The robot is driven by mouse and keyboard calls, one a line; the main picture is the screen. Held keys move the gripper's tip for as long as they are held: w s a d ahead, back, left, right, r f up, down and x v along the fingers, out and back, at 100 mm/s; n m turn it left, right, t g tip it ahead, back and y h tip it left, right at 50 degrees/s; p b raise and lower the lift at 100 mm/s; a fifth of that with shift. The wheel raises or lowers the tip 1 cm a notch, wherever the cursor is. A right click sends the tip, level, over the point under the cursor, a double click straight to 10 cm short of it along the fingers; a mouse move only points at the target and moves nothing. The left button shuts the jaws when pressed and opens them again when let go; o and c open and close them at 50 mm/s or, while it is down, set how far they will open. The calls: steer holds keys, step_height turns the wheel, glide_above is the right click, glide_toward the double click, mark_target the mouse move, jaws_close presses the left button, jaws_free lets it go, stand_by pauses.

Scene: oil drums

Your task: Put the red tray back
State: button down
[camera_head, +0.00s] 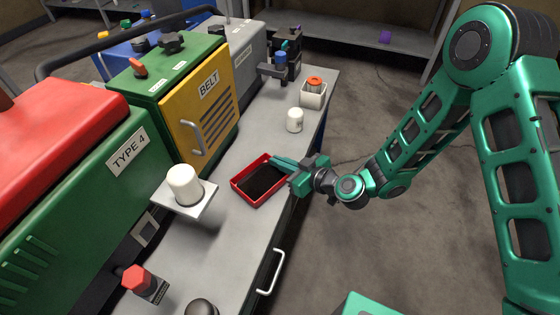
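The red tray (238,187) is a shallow rectangular tray with a dark inside. It lies on or just above the grey workbench, left of my gripper, and looks empty. My gripper (282,166), green, reaches in from the right, with its fingers at the tray's right rim. The fingers overlap the rim in this view, and I cannot tell whether they are closed on it. The tray's right edge is partly hidden by the gripper.
A white cylinder (184,184) stands on a small plate left of the tray. A white jar (295,120) and a white box with an orange top (313,94) stand behind. Green TYPE 4 (120,170) and yellow-doored BELT (200,105) machines line the left. Bench surface (235,235) is free in front.

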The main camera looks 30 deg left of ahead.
steer(key=c, duration=2)
jaws_free()
steer(key=v, duration=1.2)
